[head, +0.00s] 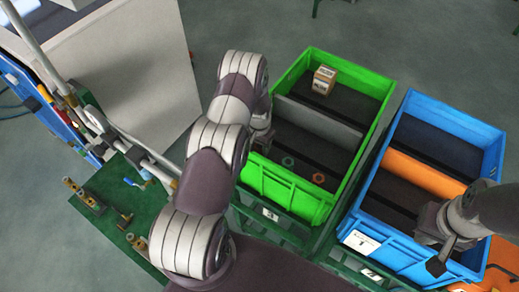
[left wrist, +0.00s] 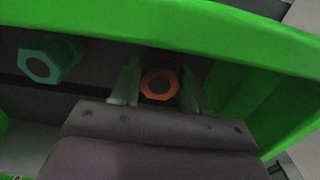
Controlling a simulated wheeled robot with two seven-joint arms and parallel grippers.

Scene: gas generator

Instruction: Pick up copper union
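The copper union, an orange hexagonal ring (head: 318,178), lies on the dark floor of the near compartment of the green crate (head: 252,180). In the left wrist view the copper union (left wrist: 159,84) shows between the two fingers of my left gripper (left wrist: 160,90). The fingers stand apart, one on each side of it in the picture. In the head view my left gripper (head: 262,142) is by the crate's left wall, away from the union, partly hidden by my arm. My right gripper (head: 441,254) is over the near end of the blue crate; its finger gap is unclear.
A green hexagonal ring (head: 288,161) lies left of the copper union and shows in the left wrist view (left wrist: 48,60). A grey divider (head: 318,122) splits the green crate; a small box (head: 324,80) stands beyond it. The blue crate (head: 450,120) with an orange divider is at right.

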